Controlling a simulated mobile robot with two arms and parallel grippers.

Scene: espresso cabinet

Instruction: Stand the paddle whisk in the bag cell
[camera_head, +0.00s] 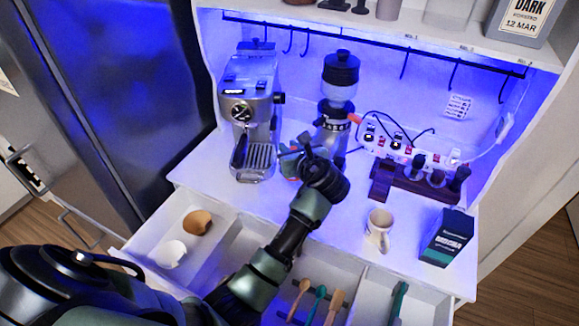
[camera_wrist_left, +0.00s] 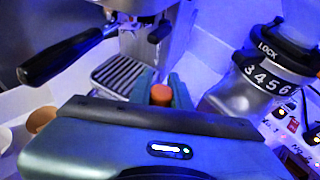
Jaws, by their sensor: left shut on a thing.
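My left gripper (camera_head: 290,160) is over the counter between the espresso machine and the grinder. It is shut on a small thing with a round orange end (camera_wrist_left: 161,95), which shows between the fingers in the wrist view. The rest of that thing is hidden, so I cannot tell whether it is the paddle whisk. Several long-handled tools (camera_head: 318,300) lie in an open drawer cell at the bottom. A green tool (camera_head: 398,300) lies in the cell to their right. I cannot tell which cell is the bag cell. My right gripper is not in view.
The espresso machine (camera_head: 250,100) and its drip tray (camera_wrist_left: 118,74) are left of the gripper; the grinder (camera_head: 338,95) is right. A rack (camera_head: 415,185), a mug (camera_head: 379,230) and a dark bag (camera_head: 447,238) stand farther right. Brown (camera_head: 197,222) and white (camera_head: 172,254) cups lie in the left drawer.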

